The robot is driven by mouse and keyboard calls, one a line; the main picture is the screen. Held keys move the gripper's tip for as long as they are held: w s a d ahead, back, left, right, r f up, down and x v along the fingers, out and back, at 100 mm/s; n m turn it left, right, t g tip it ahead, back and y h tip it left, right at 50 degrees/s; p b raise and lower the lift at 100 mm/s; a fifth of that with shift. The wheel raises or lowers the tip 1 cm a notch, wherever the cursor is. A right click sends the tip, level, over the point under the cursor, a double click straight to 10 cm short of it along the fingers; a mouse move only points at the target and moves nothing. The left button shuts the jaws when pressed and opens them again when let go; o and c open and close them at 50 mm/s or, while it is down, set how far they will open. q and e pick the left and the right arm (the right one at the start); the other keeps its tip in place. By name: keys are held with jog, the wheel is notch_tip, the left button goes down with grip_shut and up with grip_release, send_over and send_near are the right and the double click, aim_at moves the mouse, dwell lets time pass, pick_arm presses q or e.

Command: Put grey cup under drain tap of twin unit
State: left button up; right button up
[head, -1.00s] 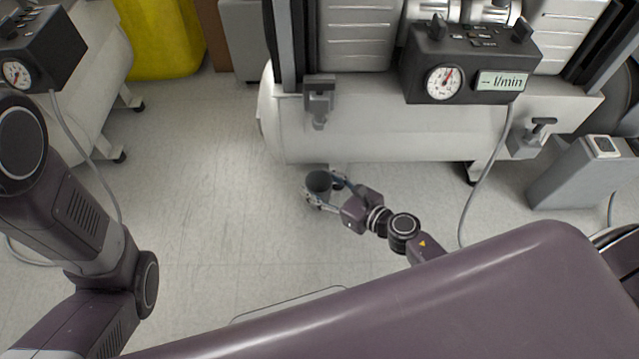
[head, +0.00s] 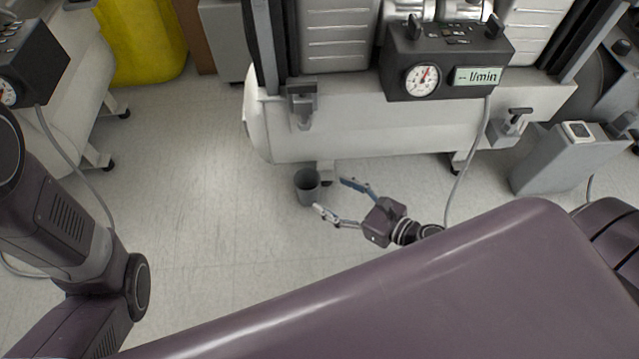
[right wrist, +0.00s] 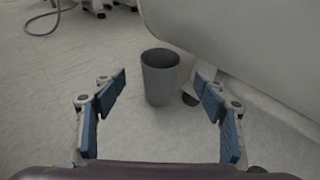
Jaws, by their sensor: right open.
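The grey cup (head: 307,187) stands upright on the floor near the front left end of the twin unit's white tank (head: 350,128). In the right wrist view the cup (right wrist: 160,76) is ahead of the fingers, beside the tank and a caster. The drain tap (head: 303,103) is at the tank's left end, above and slightly left of the cup in the head view. My right gripper (head: 338,199) is open and empty, to the right of the cup and apart from it; its fingers also show in the right wrist view (right wrist: 163,98). My left gripper is out of view.
The twin unit carries a black control box with gauge (head: 447,68). A second tap (head: 511,128) sits at its right end. A hose (head: 465,165) hangs to the floor. A grey box (head: 565,160) stands right. The floor left of the cup is clear.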

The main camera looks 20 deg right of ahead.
jog(key=v, duration=0.2)
jog(key=shift+s+d+r, duration=0.1)
jog(key=shift+s+d, duration=0.05)
jog(key=shift+s, duration=0.05)
dwell(2.1)
